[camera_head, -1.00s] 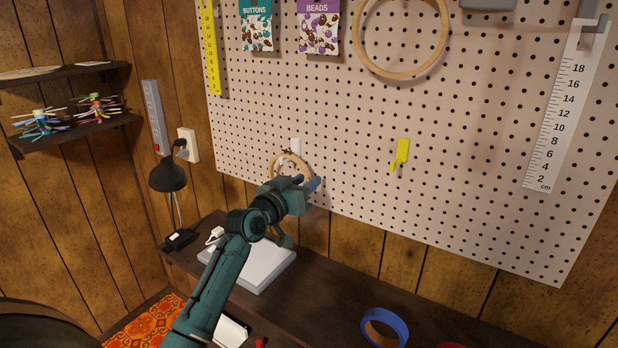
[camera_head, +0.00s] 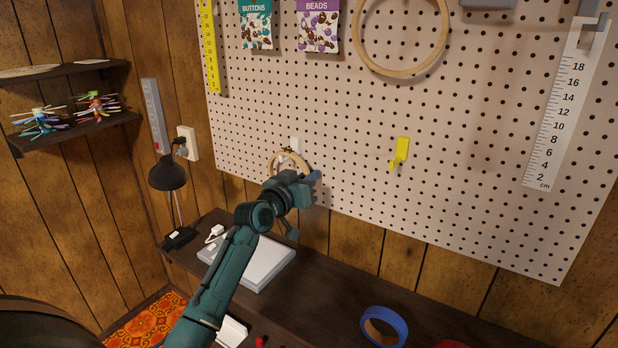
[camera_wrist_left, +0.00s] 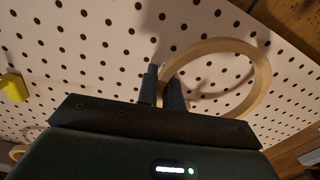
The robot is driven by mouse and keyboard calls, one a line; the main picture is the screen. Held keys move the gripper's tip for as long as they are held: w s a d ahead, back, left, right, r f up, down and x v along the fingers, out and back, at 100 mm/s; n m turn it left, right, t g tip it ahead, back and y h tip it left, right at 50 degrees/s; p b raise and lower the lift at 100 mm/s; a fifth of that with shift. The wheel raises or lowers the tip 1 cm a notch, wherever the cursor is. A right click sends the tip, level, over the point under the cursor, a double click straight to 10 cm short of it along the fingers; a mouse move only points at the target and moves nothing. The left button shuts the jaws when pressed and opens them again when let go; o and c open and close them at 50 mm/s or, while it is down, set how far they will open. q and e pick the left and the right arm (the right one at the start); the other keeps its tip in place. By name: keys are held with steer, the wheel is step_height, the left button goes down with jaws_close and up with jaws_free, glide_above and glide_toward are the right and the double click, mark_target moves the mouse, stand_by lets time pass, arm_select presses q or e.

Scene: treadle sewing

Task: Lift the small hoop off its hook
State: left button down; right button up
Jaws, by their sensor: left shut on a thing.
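The small hoop (camera_head: 271,161), a thin pale wooden ring, is at the lower left of the pegboard by a white hook (camera_head: 295,145). The lower part of the ring is hidden behind my left gripper (camera_head: 305,181) in the head view. In the left wrist view the fingers (camera_wrist_left: 163,84) are closed on the near rim of the hoop (camera_wrist_left: 264,80), and the ring stands out to the right close to the board. I cannot tell whether the hoop still touches its hook. My right gripper is not in view.
The pegboard (camera_head: 350,190) also holds a large hoop (camera_head: 371,66), a yellow hook (camera_head: 401,152) and a white ruler (camera_head: 560,120). Below are a dark bench (camera_head: 330,300), a white box (camera_head: 262,265) and blue tape (camera_head: 374,315). A black lamp (camera_head: 167,173) stands left.

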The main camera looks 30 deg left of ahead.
arm_select(q)
steer(key=shift+r, duration=0.15)
steer(key=shift+r, duration=0.15)
steer(key=shift+r+p, duration=0.85)
steer(key=shift+p, duration=0.2)
steer(key=s+p, duration=0.3)
steer(key=s, duration=0.7)
steer(key=shift+a, duration=0.4)
stand_by(0.6)
